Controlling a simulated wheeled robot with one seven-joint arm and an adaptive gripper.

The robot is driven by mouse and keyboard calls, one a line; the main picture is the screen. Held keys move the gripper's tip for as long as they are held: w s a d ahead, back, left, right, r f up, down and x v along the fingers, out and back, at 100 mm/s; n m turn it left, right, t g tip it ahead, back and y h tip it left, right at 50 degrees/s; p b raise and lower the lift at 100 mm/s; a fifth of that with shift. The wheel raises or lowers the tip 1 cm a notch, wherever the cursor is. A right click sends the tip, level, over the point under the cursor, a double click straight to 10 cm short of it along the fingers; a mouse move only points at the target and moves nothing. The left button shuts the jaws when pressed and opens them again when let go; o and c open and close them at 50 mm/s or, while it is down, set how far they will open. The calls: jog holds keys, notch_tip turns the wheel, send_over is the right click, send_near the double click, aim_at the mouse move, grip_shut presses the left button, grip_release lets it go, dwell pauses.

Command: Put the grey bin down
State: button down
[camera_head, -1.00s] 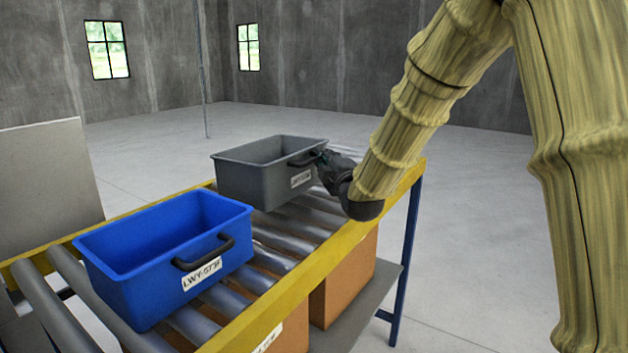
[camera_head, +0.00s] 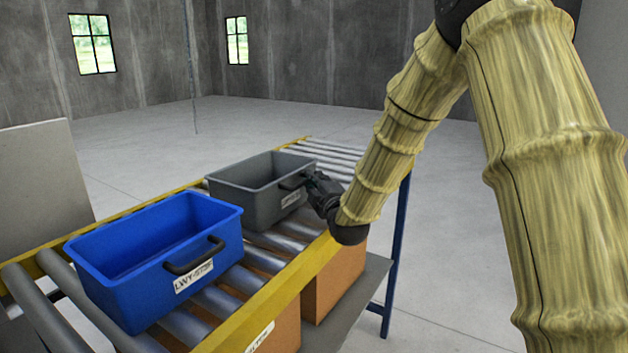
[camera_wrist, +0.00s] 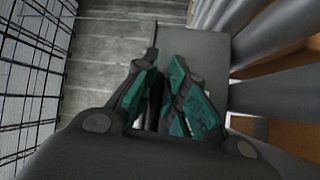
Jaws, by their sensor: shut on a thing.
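The grey bin (camera_head: 250,192) is at the far part of the roller conveyor (camera_head: 262,300), upright and empty as far as I can see. It is low at the rollers; whether its base touches them I cannot tell. My gripper (camera_head: 308,183) is at its near right side, shut on the bin's dark handle (camera_head: 292,182). In the wrist view the green-and-black fingers (camera_wrist: 160,95) close around a dark bar, with the bin's grey wall (camera_wrist: 185,45) beyond. The fingertips are partly hidden in the head view.
A blue bin (camera_head: 150,260) with a dark handle and a label stands on the rollers in front of the grey bin. Cardboard boxes (camera_head: 335,280) sit on the shelf below. Bare rollers (camera_head: 325,152) lie behind the grey bin. A grey panel (camera_head: 45,185) stands at left.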

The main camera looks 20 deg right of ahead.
jog(key=c, duration=1.5)
grip_release()
jog(key=shift+o, duration=0.2)
jog(key=shift+s, duration=0.1)
jog(key=s+b, duration=0.1)
jog(key=s, duration=0.3)
jog(key=s+b, duration=0.1)
jog(key=s, duration=0.3)
jog(key=s+f+b, duration=0.1)
jog(key=s+b, duration=0.1)
jog(key=s, duration=0.1)
jog(key=shift+s, duration=0.4)
